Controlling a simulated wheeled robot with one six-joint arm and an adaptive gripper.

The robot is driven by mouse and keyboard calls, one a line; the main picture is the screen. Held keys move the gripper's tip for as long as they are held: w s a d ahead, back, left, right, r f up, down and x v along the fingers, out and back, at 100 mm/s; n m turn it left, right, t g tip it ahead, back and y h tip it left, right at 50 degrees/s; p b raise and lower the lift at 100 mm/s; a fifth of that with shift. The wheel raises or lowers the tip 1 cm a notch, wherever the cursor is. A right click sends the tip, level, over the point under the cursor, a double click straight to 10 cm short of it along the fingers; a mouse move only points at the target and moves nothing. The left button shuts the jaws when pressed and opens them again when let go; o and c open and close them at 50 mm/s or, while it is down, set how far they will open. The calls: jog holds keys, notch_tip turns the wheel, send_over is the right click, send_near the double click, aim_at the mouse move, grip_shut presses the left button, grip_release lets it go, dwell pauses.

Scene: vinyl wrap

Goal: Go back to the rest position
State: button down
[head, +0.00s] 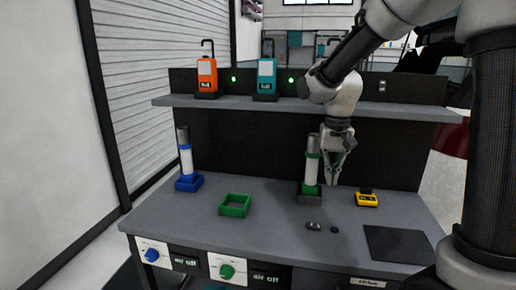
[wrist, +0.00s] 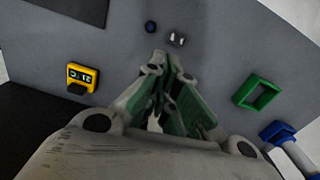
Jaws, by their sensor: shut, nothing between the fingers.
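My gripper (head: 334,178) hangs fingers-down over the right half of the grey workbench (head: 270,225), just right of a white cylinder with green bands (head: 312,165) that stands upright in a dark base. I cannot tell whether gripper and cylinder touch. In the wrist view my gripper (wrist: 165,95) has its green-padded fingers together with nothing held between them. My arm comes in from the upper right.
A blue-banded cylinder (head: 186,160) stands at the left, with an empty green square frame (head: 235,205) to its right. A yellow meter (head: 367,198), small dark items (head: 314,226) and a black mat (head: 398,246) lie right. A shelf (head: 225,102) holds orange (head: 207,75) and teal (head: 266,77) devices.

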jog(key=s+d+r+n+t, duration=0.1)
jog(key=s+d+r, duration=0.2)
jog(key=s, duration=0.4)
jog(key=s+d+r+n+t, duration=0.1)
jog(key=s+d+r+t, duration=0.15)
jog(key=s, duration=0.45)
jog(key=s+d+r+n+t, duration=0.1)
jog(key=s+d+r, duration=0.25)
jog(key=s, duration=0.35)
jog(key=m+g+y, duration=0.2)
jog(key=m+g, duration=0.2)
send_over(308, 224)
jog(key=d, duration=0.3)
notch_tip(308, 224, down, 9)
jog(key=f, duration=0.4)
jog(key=a+f, duration=0.1)
jog(key=f, duration=0.4)
jog(key=a+f, duration=0.1)
jog(key=f, duration=0.3)
jog(key=shift+w+a+f, duration=0.1)
jog(key=shift+w+f, duration=0.25)
